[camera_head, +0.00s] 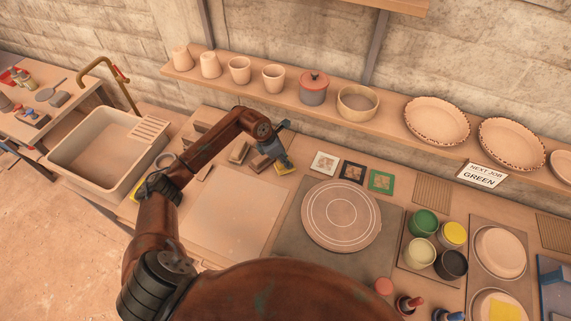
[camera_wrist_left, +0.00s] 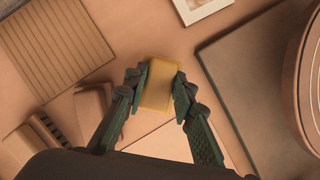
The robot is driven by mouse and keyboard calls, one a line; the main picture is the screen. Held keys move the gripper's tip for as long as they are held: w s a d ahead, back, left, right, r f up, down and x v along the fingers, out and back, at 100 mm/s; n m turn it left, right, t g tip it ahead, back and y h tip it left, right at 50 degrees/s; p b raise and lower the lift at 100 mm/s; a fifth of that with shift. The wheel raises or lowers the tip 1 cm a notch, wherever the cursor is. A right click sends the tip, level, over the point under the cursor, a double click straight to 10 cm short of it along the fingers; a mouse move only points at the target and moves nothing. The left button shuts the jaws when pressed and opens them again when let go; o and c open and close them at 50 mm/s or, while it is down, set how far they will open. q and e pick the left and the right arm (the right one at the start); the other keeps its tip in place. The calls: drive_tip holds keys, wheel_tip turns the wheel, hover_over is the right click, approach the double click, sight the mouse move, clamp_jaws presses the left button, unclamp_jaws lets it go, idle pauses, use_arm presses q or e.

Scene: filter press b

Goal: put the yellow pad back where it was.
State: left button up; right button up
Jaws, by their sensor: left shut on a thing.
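The yellow pad (camera_wrist_left: 157,88) is a small flat block between the two fingers of my left gripper (camera_wrist_left: 158,92) in the left wrist view. The fingers are shut on its two sides. In the head view the pad (camera_head: 286,168) shows as a yellow patch under my left gripper (camera_head: 283,161), over the worktop left of the white-framed tile (camera_head: 324,163). I cannot tell whether the pad touches the worktop. Another yellow square (camera_head: 506,311) shows at the bottom right. My right gripper is not in view.
Wooden blocks (camera_head: 238,152) stand just left of the gripper. A pale board (camera_head: 235,212) lies in front, and a round turntable (camera_head: 341,215) is to the right. Paint pots (camera_head: 424,222) stand farther right. A shelf of pottery (camera_head: 390,107) runs behind. A ribbed board (camera_wrist_left: 55,45) shows in the wrist view.

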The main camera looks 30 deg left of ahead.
use_arm(q)
wheel_tip(320, 180, down, 2)
drive_tip(key=shift+f, duration=0.45)
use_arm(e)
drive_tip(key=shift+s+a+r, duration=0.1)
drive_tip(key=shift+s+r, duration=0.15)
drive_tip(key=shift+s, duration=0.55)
use_arm(q)
drive_tip(key=shift+f, duration=0.1)
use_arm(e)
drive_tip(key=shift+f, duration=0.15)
use_arm(q)
drive_tip(key=o, duration=1.1)
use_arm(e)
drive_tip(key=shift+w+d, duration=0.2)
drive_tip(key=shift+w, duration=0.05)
